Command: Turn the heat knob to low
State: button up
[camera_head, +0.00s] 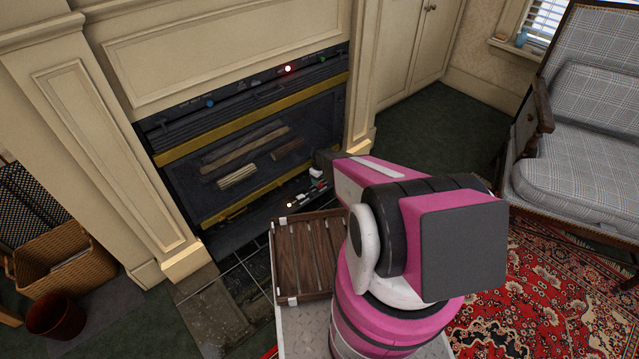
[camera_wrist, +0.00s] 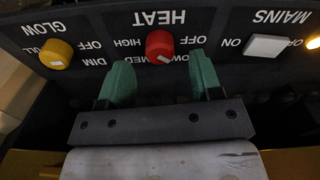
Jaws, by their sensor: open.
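The red heat knob (camera_wrist: 159,44) shows in the wrist view under an upside-down HEAT label. The lettering below is partly covered, so the exact setting is hard to tell. My gripper (camera_wrist: 160,64) is open, its green fingers on either side of the knob's lower part in the picture. I cannot tell whether they touch it. In the head view my arm reaches to the low panel in the fireplace (camera_head: 240,148) and hides part of it.
A yellow glow knob (camera_wrist: 56,54) and a white mains switch (camera_wrist: 267,46) flank the heat knob, with a lit orange lamp (camera_wrist: 314,43) beyond. A slatted wooden tray (camera_head: 290,262) is beside my arm. An armchair (camera_head: 590,150) stands right; a wicker basket (camera_head: 65,250) left.

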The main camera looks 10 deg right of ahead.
aim_at(320, 185)
jog(key=shift+f, duration=1.45)
jog(key=c, duration=0.9)
jog(key=m, duration=0.4)
jog(key=shift+h, duration=0.3)
